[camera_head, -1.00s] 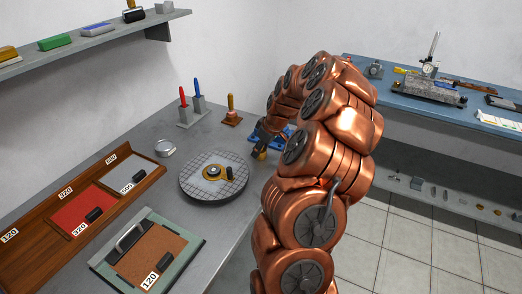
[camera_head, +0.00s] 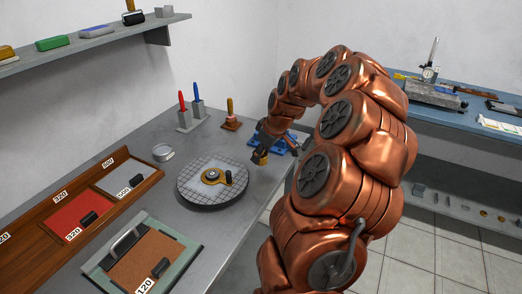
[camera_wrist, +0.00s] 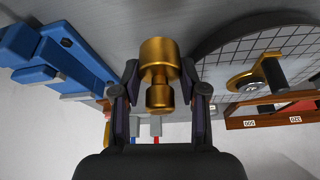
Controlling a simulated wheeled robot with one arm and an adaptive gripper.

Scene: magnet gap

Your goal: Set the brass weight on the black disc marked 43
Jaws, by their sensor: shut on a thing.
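My gripper (camera_wrist: 160,98) is shut on the brass weight (camera_wrist: 159,62), a stepped golden cylinder, in the wrist view. In the head view the brass weight (camera_head: 260,158) shows small below my gripper (camera_head: 264,148), over the grey bench between the round grid plate and a blue fixture. It looks held just above the bench, but I cannot tell the gap. I cannot make out a black disc marked 43 in either view.
The round grid plate (camera_head: 206,196) carries a brass piece with a black knob (camera_head: 228,177). The blue fixture (camera_head: 284,143) stands close by my gripper and fills the wrist view's left (camera_wrist: 60,55). A wooden rack (camera_head: 38,235) and a green-framed board (camera_head: 187,250) lie nearer.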

